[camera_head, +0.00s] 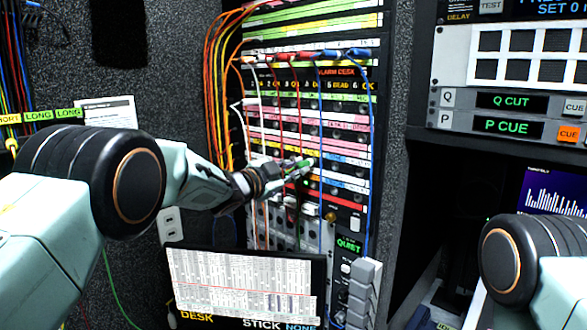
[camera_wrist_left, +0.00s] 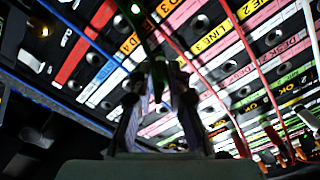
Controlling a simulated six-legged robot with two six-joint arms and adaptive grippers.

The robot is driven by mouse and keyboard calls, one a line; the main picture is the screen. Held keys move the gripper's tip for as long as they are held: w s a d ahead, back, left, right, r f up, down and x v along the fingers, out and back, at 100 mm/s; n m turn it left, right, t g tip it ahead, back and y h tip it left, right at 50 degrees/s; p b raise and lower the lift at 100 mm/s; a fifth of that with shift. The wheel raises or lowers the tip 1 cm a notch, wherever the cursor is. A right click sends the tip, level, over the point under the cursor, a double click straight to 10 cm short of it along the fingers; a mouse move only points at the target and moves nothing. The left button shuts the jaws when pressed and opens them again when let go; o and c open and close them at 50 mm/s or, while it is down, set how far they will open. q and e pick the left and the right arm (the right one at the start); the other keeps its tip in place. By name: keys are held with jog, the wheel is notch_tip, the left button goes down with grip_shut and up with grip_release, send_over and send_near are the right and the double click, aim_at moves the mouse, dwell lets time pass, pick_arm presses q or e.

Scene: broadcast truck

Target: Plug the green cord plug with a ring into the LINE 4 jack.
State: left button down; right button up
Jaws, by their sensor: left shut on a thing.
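My left gripper (camera_head: 306,163) is at the front of the patch panel (camera_head: 345,135), in its lower middle rows. It is shut on the green cord plug (camera_head: 291,166), of which only a bit of green shows between the fingers. In the left wrist view the fingers (camera_wrist_left: 160,75) hide most of the plug, and its ring cannot be made out. My right gripper is out of view.
Red, white and blue cords (camera_head: 372,120) hang across the panel near my left gripper. Orange cords (camera_head: 212,95) bunch at its left side. A tilted screen (camera_head: 245,285) stands below. A green cord (camera_head: 113,290) hangs at lower left.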

pick_arm(q)
jog(key=c, duration=1.2)
grip_release()
jog(key=shift+d, duration=0.1)
jog(key=v, duration=1.2)
jog(key=shift+w+d, duration=0.1)
jog(key=shift+x, duration=5.95)
